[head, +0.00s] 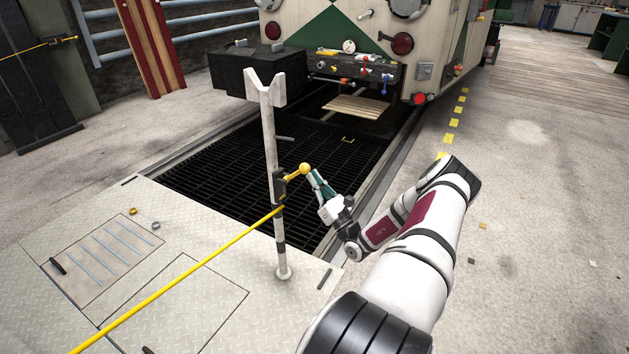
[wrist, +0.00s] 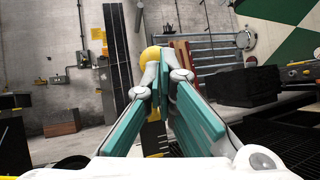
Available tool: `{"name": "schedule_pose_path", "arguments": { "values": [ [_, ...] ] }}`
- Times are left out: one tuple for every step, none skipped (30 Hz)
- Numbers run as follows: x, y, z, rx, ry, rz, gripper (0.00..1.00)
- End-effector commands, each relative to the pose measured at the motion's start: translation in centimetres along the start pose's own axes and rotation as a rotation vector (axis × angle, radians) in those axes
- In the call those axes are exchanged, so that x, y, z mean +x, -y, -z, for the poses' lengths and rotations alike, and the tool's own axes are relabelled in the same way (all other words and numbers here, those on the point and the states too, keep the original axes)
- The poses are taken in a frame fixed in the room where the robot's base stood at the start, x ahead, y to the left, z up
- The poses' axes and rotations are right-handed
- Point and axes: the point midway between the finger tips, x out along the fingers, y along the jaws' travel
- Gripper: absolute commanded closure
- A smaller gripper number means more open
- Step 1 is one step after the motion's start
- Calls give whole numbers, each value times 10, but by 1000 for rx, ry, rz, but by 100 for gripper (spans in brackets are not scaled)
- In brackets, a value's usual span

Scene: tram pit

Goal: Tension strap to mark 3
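A yellow strap (head: 190,272) runs taut-looking from the lower left up to a dark tensioner (head: 279,188) on a pale upright post (head: 268,135). The post has a forked top and dark bands low down. A lever with a yellow ball knob (head: 304,169) sticks out to the right of the tensioner. My gripper (head: 313,174) is at the right of the knob, its tips at or very near it. In the wrist view the teal fingers (wrist: 163,75) come together at the tips, and the knob (wrist: 150,54) shows just beyond, partly hidden by them. I cannot read any numbered mark.
A dark grating (head: 225,160) covers the pit behind the post. A tram front (head: 335,30) with a valve panel (head: 355,70) stands beyond, beside a black block (head: 235,75). Hatched floor plates (head: 175,310) lie in front. Open concrete floor (head: 530,170) is at the right.

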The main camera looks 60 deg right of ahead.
Motion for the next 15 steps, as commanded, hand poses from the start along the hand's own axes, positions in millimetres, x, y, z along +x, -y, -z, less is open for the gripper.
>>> {"name": "schedule_pose_path", "arguments": {
  "values": [
    [3,-1,-3,-4,-11,-1,100],
    [3,-1,-4,-5,-17,-1,100],
    [4,-1,-4,-7,-23,-1,100],
    [4,-1,-3,-8,-26,-1,100],
    [4,-1,-3,-8,-28,-1,100],
    [4,-1,-4,-9,-32,-1,100],
    [4,-1,-4,-10,-35,-1,100],
    [5,-2,-4,-11,-38,-1,100],
    [5,-2,-4,-12,-42,-1,100],
    [6,-2,-5,-13,-45,-1,100],
    [6,-2,-5,-14,-49,-1,100],
    [7,-2,-5,-15,-54,-1,100],
    [7,-2,-5,-16,-58,-1,100],
    [8,-2,-6,-17,-62,-1,100],
    [8,-2,-6,-19,-67,-1,100]
  ]
}}
